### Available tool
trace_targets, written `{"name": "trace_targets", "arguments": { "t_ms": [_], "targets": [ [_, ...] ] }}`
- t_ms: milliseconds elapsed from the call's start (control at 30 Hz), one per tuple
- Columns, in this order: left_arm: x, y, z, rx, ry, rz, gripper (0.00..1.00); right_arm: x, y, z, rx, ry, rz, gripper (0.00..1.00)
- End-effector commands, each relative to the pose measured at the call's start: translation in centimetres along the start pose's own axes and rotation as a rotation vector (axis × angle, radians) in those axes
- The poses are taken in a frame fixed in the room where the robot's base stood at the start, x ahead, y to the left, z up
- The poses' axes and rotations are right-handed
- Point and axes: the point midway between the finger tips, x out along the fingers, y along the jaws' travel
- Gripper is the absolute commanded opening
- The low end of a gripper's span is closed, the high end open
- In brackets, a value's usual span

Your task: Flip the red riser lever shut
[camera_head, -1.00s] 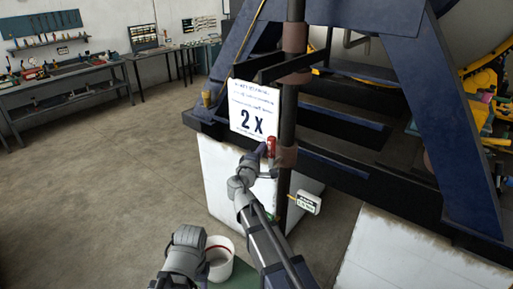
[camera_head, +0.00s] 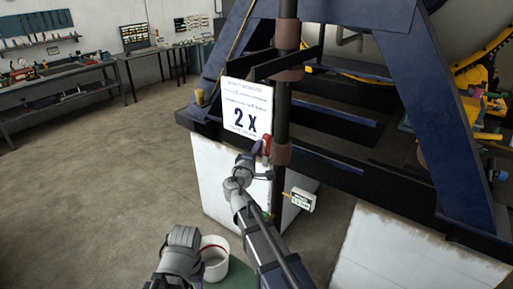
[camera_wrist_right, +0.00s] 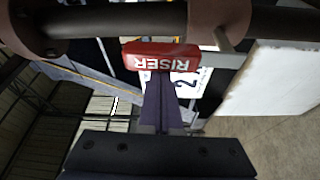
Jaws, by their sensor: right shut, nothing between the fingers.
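The red riser lever (camera_head: 265,144) sits on the dark vertical pipe (camera_head: 281,110), just right of the "2 X" sign. In the right wrist view its red handle (camera_wrist_right: 160,56) lies sideways across the picture, with the word RISER on it. My right gripper (camera_head: 257,150) is at the left side of the lever, its fingers shut and empty. In the right wrist view the dark fingertips (camera_wrist_right: 161,82) reach the handle's edge near its middle. I cannot tell whether they touch it. A grey arm link of mine shows at the lower left; my left gripper is not visible.
A white sign (camera_head: 246,108) hangs behind the lever. A small white tag (camera_head: 302,199) hangs lower right of the pipe. A white bucket (camera_head: 215,262) stands on the floor. Blue frame legs (camera_head: 430,120) rise at the right. Open floor lies left.

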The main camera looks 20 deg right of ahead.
Motion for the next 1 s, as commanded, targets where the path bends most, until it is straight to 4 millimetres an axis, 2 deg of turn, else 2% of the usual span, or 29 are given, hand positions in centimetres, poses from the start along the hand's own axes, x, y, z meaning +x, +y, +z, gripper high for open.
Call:
{"name": "trace_targets", "arguments": {
  "t_ms": [267,667,1000],
  "targets": [
    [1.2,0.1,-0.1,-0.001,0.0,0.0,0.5,-0.5,-0.1,1.4,0.126,-0.004,0.046,0.0],
    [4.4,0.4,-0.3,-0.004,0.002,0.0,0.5,-1.5,-0.5,4.4,0.474,-0.005,0.17,0.0],
    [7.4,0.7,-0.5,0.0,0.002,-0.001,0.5,-2.3,-1.6,6.7,0.78,-0.004,0.276,0.0]
  ]
}}
